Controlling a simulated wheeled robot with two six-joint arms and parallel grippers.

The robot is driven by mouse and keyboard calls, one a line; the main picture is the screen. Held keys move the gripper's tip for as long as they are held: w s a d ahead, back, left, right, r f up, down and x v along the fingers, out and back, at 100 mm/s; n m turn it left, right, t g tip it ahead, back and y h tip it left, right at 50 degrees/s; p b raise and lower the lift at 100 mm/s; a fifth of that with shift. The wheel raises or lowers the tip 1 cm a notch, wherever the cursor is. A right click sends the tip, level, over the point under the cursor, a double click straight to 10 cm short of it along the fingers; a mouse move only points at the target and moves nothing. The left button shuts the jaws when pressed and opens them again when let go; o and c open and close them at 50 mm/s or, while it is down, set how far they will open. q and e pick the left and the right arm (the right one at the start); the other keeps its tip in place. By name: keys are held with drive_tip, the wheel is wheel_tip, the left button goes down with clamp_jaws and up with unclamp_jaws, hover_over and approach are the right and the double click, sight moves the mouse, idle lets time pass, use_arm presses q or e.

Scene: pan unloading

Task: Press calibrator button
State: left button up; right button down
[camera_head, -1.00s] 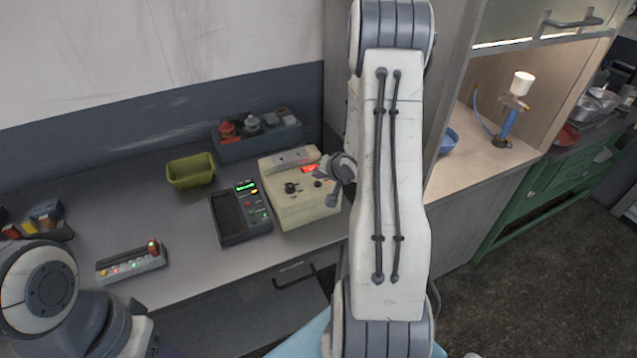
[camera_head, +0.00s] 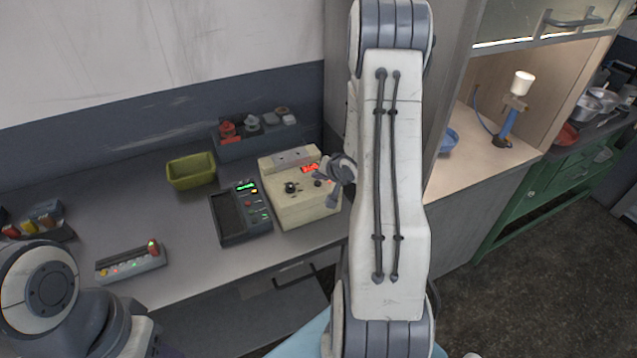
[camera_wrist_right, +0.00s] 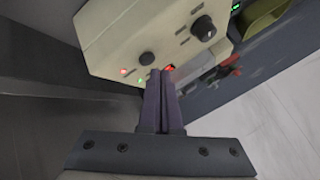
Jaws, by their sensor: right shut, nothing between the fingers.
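The calibrator looks to be the beige box (camera_head: 287,209) on the worktop, with a red display, a dark knob (camera_head: 291,188) and a smaller dark control (camera_head: 318,183). In the right wrist view its beige panel (camera_wrist_right: 115,40) fills the top, with a large black knob (camera_wrist_right: 203,28), a smaller round black control (camera_wrist_right: 147,58) and small red and green lights. My right gripper (camera_wrist_right: 160,73) is shut and empty, its fingertips over the panel near the smaller control; I cannot tell if they touch. In the head view, my right arm partly hides the box's right side. My left gripper is out of view.
A dark handheld-style device (camera_head: 240,213) stands left of the box. Behind are an olive bin (camera_head: 191,171) and a grey tray (camera_head: 232,149) of parts. A strip with lights (camera_head: 131,264) lies front left. A cabinet wall rises close on the right.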

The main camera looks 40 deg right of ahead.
sight(319, 188)
drive_tip(key=shift+f+b, duration=0.3)
drive_tip(key=shift+f, duration=0.35)
idle(0.6)
drive_tip(key=shift+r+p, duration=0.95)
drive_tip(key=shift+p, duration=0.1)
wheel_tip(319, 188, up, 6)
drive_tip(key=p, duration=0.6)
